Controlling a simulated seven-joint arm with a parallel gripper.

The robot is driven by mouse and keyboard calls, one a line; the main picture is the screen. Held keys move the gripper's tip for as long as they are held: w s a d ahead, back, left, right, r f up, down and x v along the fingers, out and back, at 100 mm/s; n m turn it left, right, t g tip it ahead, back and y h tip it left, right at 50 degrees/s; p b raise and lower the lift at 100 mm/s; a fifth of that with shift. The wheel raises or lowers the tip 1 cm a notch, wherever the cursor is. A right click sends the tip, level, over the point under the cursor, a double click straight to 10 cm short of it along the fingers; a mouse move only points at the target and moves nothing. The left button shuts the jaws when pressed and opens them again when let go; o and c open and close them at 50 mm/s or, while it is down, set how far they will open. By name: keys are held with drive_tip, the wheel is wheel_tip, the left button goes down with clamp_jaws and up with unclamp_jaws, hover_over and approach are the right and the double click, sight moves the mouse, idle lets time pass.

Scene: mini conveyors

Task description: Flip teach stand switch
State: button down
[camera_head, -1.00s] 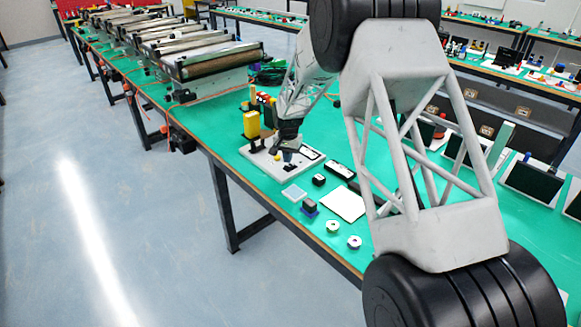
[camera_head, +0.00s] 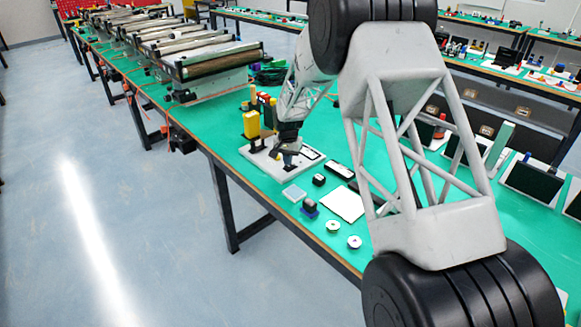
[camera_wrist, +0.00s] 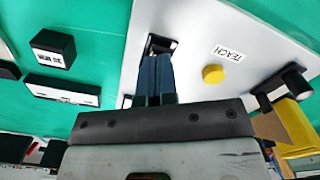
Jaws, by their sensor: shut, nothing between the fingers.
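The teach stand is a pale flat plate (camera_wrist: 205,25) with a "TEACH" label (camera_wrist: 227,54) and a round yellow button (camera_wrist: 213,74). It also shows in the head view, lying on the green table (camera_head: 300,167). A black switch (camera_wrist: 160,42) on the plate is just beyond my fingertips and partly hidden by them. My gripper (camera_wrist: 155,62) is shut and empty, its fingers together at the switch. I cannot tell whether they touch it. In the head view my gripper (camera_head: 287,158) is low over the plate.
A yellow part on a black mount (camera_wrist: 290,120) stands at the plate's right in the wrist view. Black boxes (camera_wrist: 53,48) lie on the green table to the left. In the head view, conveyors (camera_head: 215,62) stand farther back, and white round pieces (camera_head: 333,225) lie near the front edge.

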drive_tip(key=shift+f, duration=0.7)
idle(0.6)
drive_tip(key=shift+r, duration=0.15)
drive_tip(key=shift+r, duration=3.4)
